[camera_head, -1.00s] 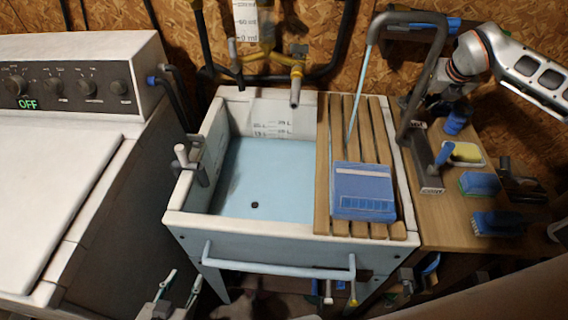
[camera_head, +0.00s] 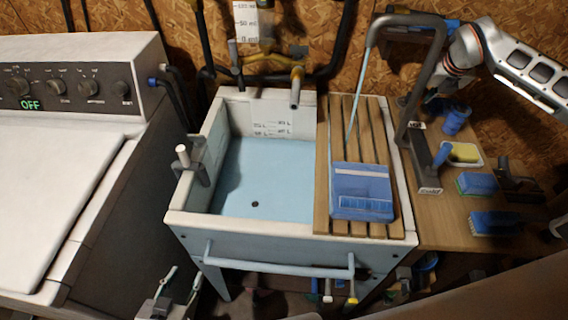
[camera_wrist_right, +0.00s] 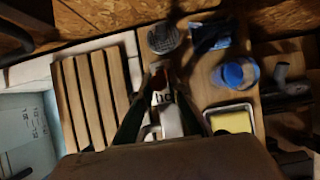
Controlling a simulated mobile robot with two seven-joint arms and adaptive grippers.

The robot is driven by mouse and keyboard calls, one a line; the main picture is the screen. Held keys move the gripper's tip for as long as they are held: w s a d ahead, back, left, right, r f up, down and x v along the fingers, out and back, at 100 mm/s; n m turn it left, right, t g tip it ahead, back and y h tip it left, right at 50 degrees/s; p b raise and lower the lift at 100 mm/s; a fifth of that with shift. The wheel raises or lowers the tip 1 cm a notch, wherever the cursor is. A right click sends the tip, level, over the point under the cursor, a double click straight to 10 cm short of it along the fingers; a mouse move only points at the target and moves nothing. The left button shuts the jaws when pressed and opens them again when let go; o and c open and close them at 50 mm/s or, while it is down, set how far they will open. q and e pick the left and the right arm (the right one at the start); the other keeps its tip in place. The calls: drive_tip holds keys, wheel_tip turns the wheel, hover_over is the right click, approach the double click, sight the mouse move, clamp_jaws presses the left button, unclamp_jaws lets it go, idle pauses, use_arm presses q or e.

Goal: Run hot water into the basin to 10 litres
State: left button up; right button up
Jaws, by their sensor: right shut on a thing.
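The white basin (camera_head: 193,200) has a pale blue floor with a dark drain hole. Litre marks show on its back wall; I cannot tell any water level. A grey arched spout (camera_head: 432,70) stands at the right, with a blue lever (camera_head: 443,154) and white labels on its base. A thin pale streak (camera_head: 357,105) runs from its tip toward a blue box (camera_head: 363,212) on the slats. In the wrist view my right gripper (camera_wrist_right: 162,110) is shut around a part beside a label reading "ho"; the part is mostly hidden. My left gripper (camera_head: 178,290) is open and empty below the basin front.
Wooden slats (camera_head: 322,150) cover the basin's right side. A brass tap (camera_head: 296,75) hangs at the back wall. A washing machine (camera_head: 60,190) showing OFF stands left. The right bench (camera_head: 440,215) holds a yellow sponge (camera_head: 464,152) and blue brushes (camera_head: 495,222).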

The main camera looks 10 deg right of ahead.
drive_tip(key=shift+w+d+r, duration=0.15)
drive_tip(key=shift+w+d, duration=0.05)
drive_tip(key=shift+w, duration=0.5)
drive_tip(key=shift+w+d+p, duration=0.1)
drive_tip(key=shift+w+p, duration=0.2)
drive_tip(key=shift+p, duration=0.05)
drive_tip(key=o, duration=0.9)
wheel_tip(320, 180, up, 3)
drive_tip(key=shift+r+p, duration=0.2)
drive_tip(key=shift+p, duration=1.05)
drive_tip(key=shift+r, duration=3.25)
